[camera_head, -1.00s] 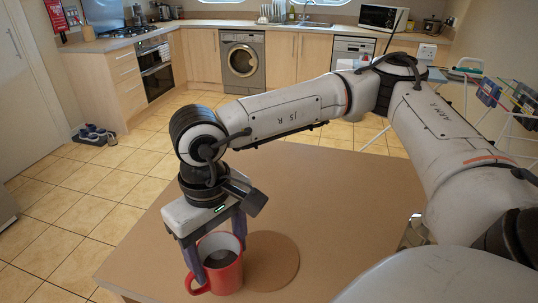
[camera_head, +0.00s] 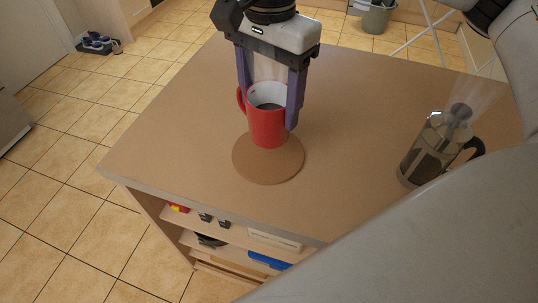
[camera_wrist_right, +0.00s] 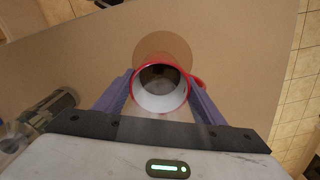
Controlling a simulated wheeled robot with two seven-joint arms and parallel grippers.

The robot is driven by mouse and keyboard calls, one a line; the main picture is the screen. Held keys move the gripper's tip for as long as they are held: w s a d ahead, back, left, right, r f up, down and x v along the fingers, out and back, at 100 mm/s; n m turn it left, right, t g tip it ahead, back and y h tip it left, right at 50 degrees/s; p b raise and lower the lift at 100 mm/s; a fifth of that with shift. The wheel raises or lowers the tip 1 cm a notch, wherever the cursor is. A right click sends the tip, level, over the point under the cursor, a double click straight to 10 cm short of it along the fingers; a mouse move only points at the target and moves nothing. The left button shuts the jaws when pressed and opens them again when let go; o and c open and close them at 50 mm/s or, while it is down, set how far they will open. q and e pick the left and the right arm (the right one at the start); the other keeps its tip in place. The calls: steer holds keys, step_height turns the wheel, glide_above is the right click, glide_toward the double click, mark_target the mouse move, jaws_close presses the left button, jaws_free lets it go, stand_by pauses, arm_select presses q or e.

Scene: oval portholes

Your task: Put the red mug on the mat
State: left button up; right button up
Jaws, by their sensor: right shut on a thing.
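The red mug (camera_head: 267,128) is upright between the purple fingers of my right gripper (camera_head: 268,106), which is shut on it. Its handle points left in the head view. Its inside is white with a dark bottom. The round brown mat (camera_head: 268,171) lies on the table, and the mug overlaps its back part in the head view. I cannot tell whether the mug touches the mat. In the right wrist view the mug (camera_wrist_right: 161,104) covers part of the mat (camera_wrist_right: 163,45), which shows beyond its rim. My left gripper is not in view.
A glass coffee press (camera_head: 428,150) with a dark handle stands on the table (camera_head: 345,110) to the right. The table around the mat is mostly clear. Shelves with small items sit below the front edge. A grey bin (camera_head: 376,18) stands on the floor behind.

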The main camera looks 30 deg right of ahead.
steer(key=m, duration=0.2)
steer(key=r+m+b, duration=0.1)
steer(key=m, duration=0.1)
steer(key=w+m+b, duration=0.1)
steer(key=m, duration=0.1)
steer(key=shift+r+m, duration=0.4)
step_height(320, 180, down, 8)
steer(key=m+b, duration=0.1)
steer(key=m, duration=0.5)
steer(key=shift+d+b, duration=0.15)
steer(key=shift+b, duration=0.15)
steer(key=shift+r, duration=0.1)
